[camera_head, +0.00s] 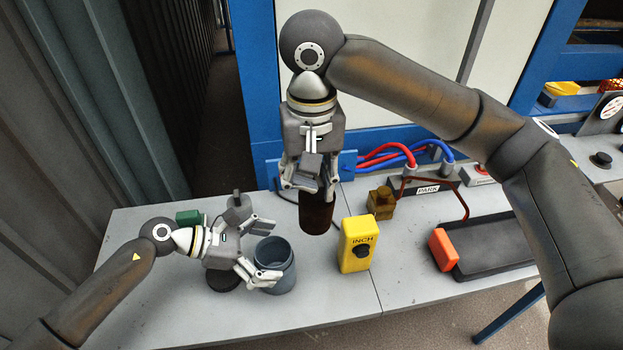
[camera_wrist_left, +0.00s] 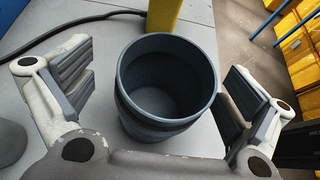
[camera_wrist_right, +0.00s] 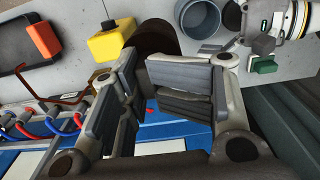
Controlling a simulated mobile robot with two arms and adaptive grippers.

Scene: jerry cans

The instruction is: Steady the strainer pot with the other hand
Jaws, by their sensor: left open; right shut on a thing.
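The strainer pot, a blue-grey open-topped cylinder (camera_head: 279,272), stands upright on the grey table and looks empty in the left wrist view (camera_wrist_left: 165,82). My left gripper (camera_head: 261,250) is open, with its fingers on either side of the pot. My right gripper (camera_head: 312,188) is shut on a dark brown cylinder (camera_head: 316,216), held upright behind and right of the pot. In the right wrist view my fingers hide much of this cylinder (camera_wrist_right: 155,37).
A yellow INCH box (camera_head: 356,245) stands just right of the pot. Further right are a brass-coloured block (camera_head: 381,203), a dark tray (camera_head: 492,246) and an orange block (camera_head: 443,249). A green item (camera_head: 189,217) lies behind my left wrist.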

